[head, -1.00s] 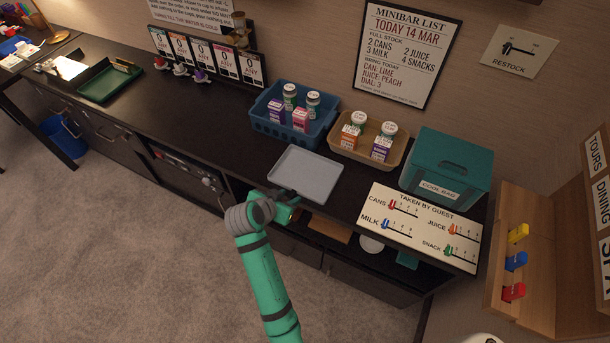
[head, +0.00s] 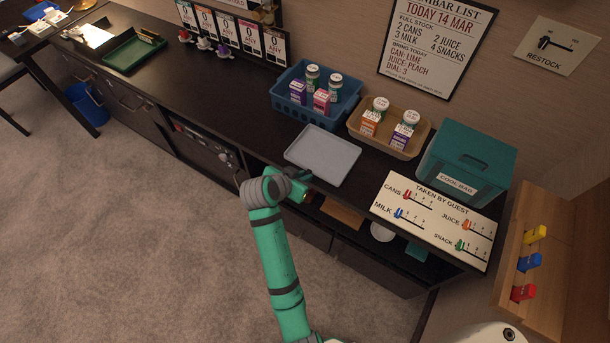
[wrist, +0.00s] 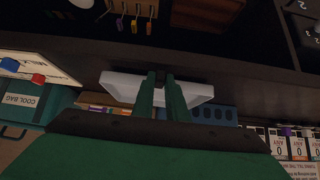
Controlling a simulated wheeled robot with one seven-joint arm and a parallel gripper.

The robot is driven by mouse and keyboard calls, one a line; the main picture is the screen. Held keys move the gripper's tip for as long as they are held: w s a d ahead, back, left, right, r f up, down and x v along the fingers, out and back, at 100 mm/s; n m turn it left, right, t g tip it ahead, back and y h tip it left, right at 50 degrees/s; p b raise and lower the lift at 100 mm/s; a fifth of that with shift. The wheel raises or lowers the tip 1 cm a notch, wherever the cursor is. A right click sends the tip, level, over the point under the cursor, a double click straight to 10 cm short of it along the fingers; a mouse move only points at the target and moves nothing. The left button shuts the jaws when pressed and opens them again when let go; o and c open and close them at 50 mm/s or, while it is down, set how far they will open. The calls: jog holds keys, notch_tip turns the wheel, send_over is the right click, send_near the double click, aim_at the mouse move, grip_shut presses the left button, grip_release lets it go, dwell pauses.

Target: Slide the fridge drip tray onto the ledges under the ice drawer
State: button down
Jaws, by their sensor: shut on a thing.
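The drip tray (head: 322,155) is a flat, light grey rectangle with a low rim. In the head view it shows at the counter's front edge, in front of the blue basket; I cannot tell whether it touches the counter. My gripper (head: 301,176) is at the tray's near edge. In the wrist view my gripper (wrist: 160,78) has its two green fingers close together on the tray (wrist: 122,86), shut on its edge. I cannot make out the ice drawer or its ledges; a dark unit (head: 205,150) sits under the counter to the left.
A blue basket (head: 292,107) and a tan tray (head: 410,146) hold cartons and cans behind the drip tray. A teal cool bag (head: 468,165) and a slider board (head: 435,222) stand to the right. An open shelf (head: 345,212) lies below. The floor (head: 130,230) is clear.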

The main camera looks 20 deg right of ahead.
jog(key=s+d+r, duration=0.3)
jog(key=s+r, duration=0.8)
jog(key=s, duration=0.2)
jog(key=shift+s+r, duration=0.35)
jog(key=shift+r, duration=0.05)
jog(key=shift+a, duration=0.1)
